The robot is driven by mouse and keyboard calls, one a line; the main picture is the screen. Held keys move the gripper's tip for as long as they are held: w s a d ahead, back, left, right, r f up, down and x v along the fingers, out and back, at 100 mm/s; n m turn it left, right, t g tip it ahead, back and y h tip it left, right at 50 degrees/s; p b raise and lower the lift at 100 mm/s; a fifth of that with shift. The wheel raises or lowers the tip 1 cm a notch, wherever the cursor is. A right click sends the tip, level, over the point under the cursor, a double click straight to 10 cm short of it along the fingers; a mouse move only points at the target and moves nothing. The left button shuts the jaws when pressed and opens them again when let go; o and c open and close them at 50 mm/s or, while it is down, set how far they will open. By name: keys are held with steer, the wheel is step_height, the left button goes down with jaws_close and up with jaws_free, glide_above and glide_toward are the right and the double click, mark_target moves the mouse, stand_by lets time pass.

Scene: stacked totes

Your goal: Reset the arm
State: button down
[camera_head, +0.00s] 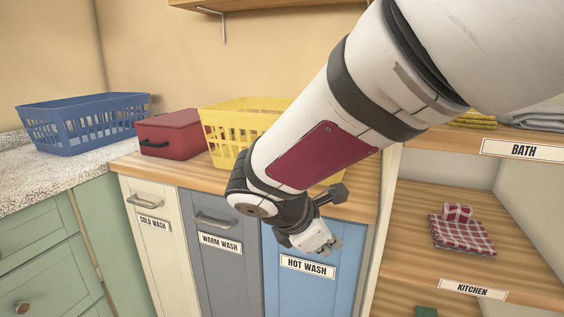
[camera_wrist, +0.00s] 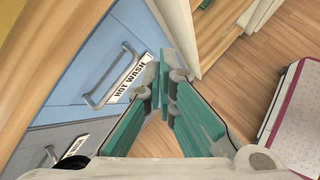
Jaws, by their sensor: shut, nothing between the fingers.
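My arm reaches down across the head view from the upper right. My gripper (camera_head: 323,243) hangs in front of the blue hot wash front, near its label. In the wrist view, the two green fingers of my gripper (camera_wrist: 165,82) are closed together with nothing between them. The wrist view shows the blue hot wash front (camera_wrist: 80,75) with its handle and label to the left of the fingers, apart from them as far as I can tell.
A yellow basket (camera_head: 222,122), a red box (camera_head: 172,135) and a blue basket (camera_head: 85,125) stand on the counters. Shelves labelled bath (camera_head: 523,150) and kitchen (camera_head: 473,289) are on the right. A checkered cloth (camera_head: 462,236) lies on the kitchen shelf. Bare wooden floor (camera_wrist: 245,75) shows below.

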steer(key=s+d+r+m+g, duration=0.4)
steer(key=s+d+m, duration=0.75)
steer(key=s, duration=0.25)
steer(key=s+f+m+g+y, duration=0.1)
steer(key=s+m+y, duration=0.7)
steer(key=s, duration=0.9)
step_height(320, 180, up, 24)
steer(key=m+t+h+p, duration=0.2)
steer(key=t+p, duration=0.1)
steer(key=p, duration=1.9)
steer(key=shift+w+a+f+t, duration=0.2)
steer(key=shift+w+f+t, duration=0.05)
steer(key=shift+t, duration=0.05)
